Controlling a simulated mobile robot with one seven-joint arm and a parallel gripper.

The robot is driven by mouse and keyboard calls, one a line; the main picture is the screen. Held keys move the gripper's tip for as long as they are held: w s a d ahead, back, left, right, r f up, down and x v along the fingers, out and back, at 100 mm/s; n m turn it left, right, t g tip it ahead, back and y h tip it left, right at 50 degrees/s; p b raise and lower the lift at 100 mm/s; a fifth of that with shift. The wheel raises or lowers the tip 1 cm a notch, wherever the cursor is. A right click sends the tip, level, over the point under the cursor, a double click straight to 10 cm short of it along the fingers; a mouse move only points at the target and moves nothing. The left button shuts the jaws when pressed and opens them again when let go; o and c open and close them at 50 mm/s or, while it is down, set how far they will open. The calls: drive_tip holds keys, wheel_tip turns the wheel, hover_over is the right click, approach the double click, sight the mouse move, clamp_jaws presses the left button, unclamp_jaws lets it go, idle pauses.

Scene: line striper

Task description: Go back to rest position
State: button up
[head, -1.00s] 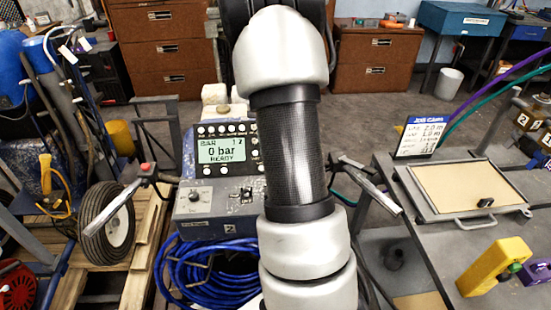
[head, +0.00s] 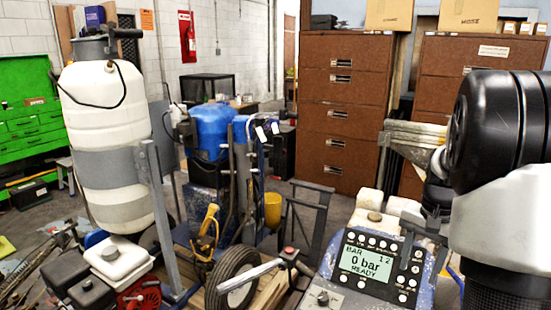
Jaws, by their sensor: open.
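My arm shows at the right edge of the head view, with a black joint and pale grey links. My gripper is not clearly visible in this view. The line striper's control panel (head: 368,268) is at the lower right, its screen reading 0 bar and READY. A handlebar with a grip (head: 288,254) extends beside it on the left, above a black wheel (head: 234,280).
A large white tank (head: 105,110) stands at the left. A blue drum (head: 212,130) and a yellow bucket (head: 272,210) are behind the machine. Brown drawer cabinets (head: 343,100) stand at the back. A green tool cabinet (head: 30,110) is far left.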

drive_tip(key=s+a+r+n+t+p, duration=0.1)
drive_tip(key=s+a+r+n+p, duration=0.1)
drive_tip(key=s+a+r, duration=0.4)
drive_tip(key=s+a+r+n+t+p, duration=0.2)
drive_tip(key=a+r+n, duration=0.1)
drive_tip(key=a+r, duration=0.55)
drive_tip(key=s+a+r+n+t+p, duration=0.2)
drive_tip(key=s+a+r+n+p, duration=0.1)
drive_tip(key=s+a, duration=0.4)
drive_tip(key=s+r+n, duration=0.1)
drive_tip(key=s+r, duration=0.1)
drive_tip(key=s, duration=0.1)
drive_tip(key=shift+a+r+p, duration=0.25)
drive_tip(key=shift+a+p, duration=0.1)
drive_tip(key=shift+p, duration=0.05)
